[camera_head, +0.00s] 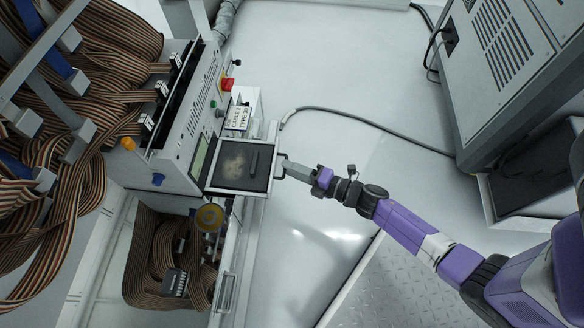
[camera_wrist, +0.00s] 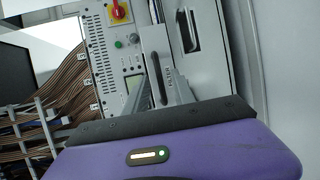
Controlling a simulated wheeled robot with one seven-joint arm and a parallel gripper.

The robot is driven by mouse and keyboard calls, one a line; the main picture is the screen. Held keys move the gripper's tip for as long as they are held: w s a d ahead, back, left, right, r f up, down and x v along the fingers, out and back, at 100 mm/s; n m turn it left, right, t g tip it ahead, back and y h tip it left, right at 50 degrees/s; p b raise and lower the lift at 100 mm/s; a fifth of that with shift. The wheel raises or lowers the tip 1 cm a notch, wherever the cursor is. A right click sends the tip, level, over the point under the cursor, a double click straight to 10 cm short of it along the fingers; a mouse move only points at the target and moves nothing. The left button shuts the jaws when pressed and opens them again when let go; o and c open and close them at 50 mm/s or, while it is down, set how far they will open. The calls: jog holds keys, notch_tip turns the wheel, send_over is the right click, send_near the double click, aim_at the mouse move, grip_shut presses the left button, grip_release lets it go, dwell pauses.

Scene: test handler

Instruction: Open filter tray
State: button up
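The filter tray (camera_head: 229,183) has a pale frame around a dark screen with a dusty light patch. In the head view it stands out from the right side of the grey machine. Its dark handle (camera_head: 283,178) is on the right end of the tray. The handle also shows in the wrist view (camera_wrist: 158,78) as an upright dark bar. My gripper (camera_head: 291,168) is at the handle, with the purple arm reaching in from the lower right. In the wrist view its grey fingers (camera_wrist: 161,86) lie on either side of the handle. Whether they press on it is not clear.
The machine panel (camera_head: 180,145) has a red knob (camera_head: 227,84) and green button near the tray. Brown ribbon cables (camera_head: 85,90) fill the left. A grey cable (camera_head: 375,123) lies on the pale floor beyond my gripper. A grey cabinet (camera_head: 500,70) stands upper right.

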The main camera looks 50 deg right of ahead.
jog(key=p+v, duration=0.2)
jog(key=v, duration=0.5)
jog(key=shift+s, duration=0.3)
jog(key=shift+d, duration=0.1)
notch_tip(320, 180, up, 11)
jog(key=a+m+t+h, duration=0.1)
jog(key=a+m+h, duration=0.1)
jog(key=m, duration=0.7)
jog(key=s+a+r+m+g, duration=0.2)
jog(key=s+a+r+m, duration=1.05)
jog(key=s+r, duration=0.3)
notch_tip(320, 180, up, 34)
jog(key=p, duration=3.3)
jog(key=shift+w+f+n+h, duration=0.15)
jog(key=shift+w+n+h, duration=0.15)
jog(key=shift+w+n, duration=0.15)
